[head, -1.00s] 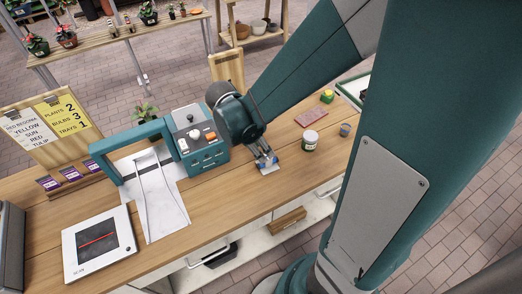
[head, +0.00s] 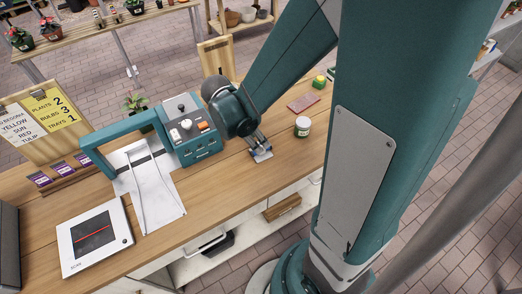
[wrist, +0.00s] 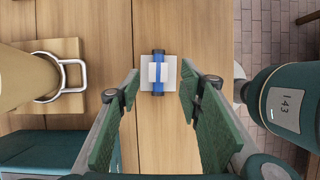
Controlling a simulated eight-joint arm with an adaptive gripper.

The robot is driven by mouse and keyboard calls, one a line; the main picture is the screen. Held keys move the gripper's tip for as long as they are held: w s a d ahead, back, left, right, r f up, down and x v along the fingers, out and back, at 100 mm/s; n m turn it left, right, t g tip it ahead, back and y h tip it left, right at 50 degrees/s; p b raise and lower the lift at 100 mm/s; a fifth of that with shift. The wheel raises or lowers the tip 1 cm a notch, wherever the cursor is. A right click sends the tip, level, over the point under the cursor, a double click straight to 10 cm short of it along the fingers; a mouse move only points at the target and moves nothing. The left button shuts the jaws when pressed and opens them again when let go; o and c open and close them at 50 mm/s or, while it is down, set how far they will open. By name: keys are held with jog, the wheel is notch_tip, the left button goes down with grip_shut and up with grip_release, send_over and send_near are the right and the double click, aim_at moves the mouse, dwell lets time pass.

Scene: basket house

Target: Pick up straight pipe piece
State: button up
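A short blue pipe piece with dark ends and a pale middle (wrist: 158,72) lies on a small white square plate (wrist: 145,84) on the wooden counter in the wrist view. In the head view the plate (head: 262,155) sits right at my gripper (head: 258,146), and the pipe piece is hard to make out there. In the wrist view my gripper (wrist: 159,74) is open, with one green-padded finger to each side of the pipe piece. Gaps show between both fingers and the piece. I cannot tell the fingers' height above the counter.
A teal control box (head: 191,135) stands just left of my gripper. A jar (head: 302,127) and a pinkish slab (head: 303,102) lie to the right. A scanner pad (head: 95,238) is at the front left. Counter in front of the plate (head: 225,190) is clear.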

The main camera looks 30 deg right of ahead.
jog(key=shift+f, duration=0.15)
jog(key=shift+x, duration=2.45)
jog(key=shift+w, duration=0.15)
jog(key=c, duration=1)
